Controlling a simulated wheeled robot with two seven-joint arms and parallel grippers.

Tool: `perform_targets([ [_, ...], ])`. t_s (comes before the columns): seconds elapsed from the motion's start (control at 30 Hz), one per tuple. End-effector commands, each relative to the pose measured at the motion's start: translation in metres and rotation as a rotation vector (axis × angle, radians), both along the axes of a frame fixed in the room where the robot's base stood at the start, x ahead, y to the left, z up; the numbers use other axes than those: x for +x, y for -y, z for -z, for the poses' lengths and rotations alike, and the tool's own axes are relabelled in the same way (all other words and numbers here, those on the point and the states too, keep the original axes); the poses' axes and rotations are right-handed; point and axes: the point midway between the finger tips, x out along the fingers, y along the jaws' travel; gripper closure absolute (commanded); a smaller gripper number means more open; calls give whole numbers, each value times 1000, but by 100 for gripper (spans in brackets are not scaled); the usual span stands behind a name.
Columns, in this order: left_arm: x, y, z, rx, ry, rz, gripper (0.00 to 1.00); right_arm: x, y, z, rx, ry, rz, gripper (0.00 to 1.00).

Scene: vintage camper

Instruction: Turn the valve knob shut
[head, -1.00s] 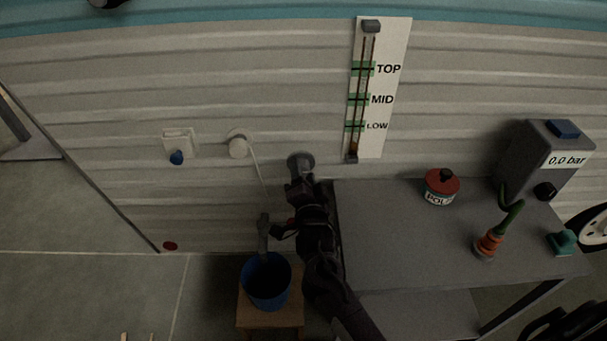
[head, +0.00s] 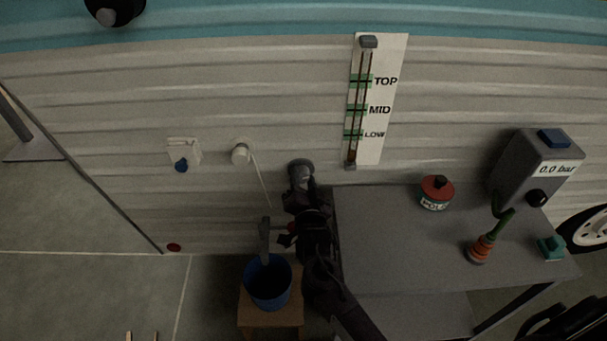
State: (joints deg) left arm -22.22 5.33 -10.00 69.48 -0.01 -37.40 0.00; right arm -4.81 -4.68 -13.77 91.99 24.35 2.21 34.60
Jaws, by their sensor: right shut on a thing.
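A grey round fitting (head: 300,172) is on the camper wall, left of the table. My right arm reaches up from below, and my dark right gripper (head: 298,200) is at this fitting, shut on what appears to be the valve knob. The knob is mostly hidden behind the gripper and arm. A small red part (head: 291,228) shows at the gripper's left side, but I cannot tell what it belongs to. A grey spout (head: 264,238) hangs over a blue bucket (head: 250,285).
The bucket stands on a wooden stool (head: 293,318). On the grey table (head: 390,245) are a red-lidded can (head: 436,193), an orange-and-green object (head: 482,246), a teal object (head: 551,247) and a box reading 0,0 bar (head: 535,165).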

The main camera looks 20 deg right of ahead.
Motion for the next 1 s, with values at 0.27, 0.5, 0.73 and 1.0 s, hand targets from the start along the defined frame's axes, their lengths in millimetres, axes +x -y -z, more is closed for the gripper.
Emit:
perform_targets([
  [0.27, -54, -9, 16, 5, -33, 6, 64, 0, -1, -6, -244, -72, -2, 84],
  [0.5, -99, -18, 23, 9, -54, 11, 64, 0, -2, -5, -464, -137, -2, 85],
  [0.73, -139, -26, 23, 12, -70, 16, 64, 1, -3, -5, -673, -196, -2, 85],
  [1.0, -143, -27, 9, 12, -70, 17, 64, 1, -4, -5, -912, -264, -1, 85],
])
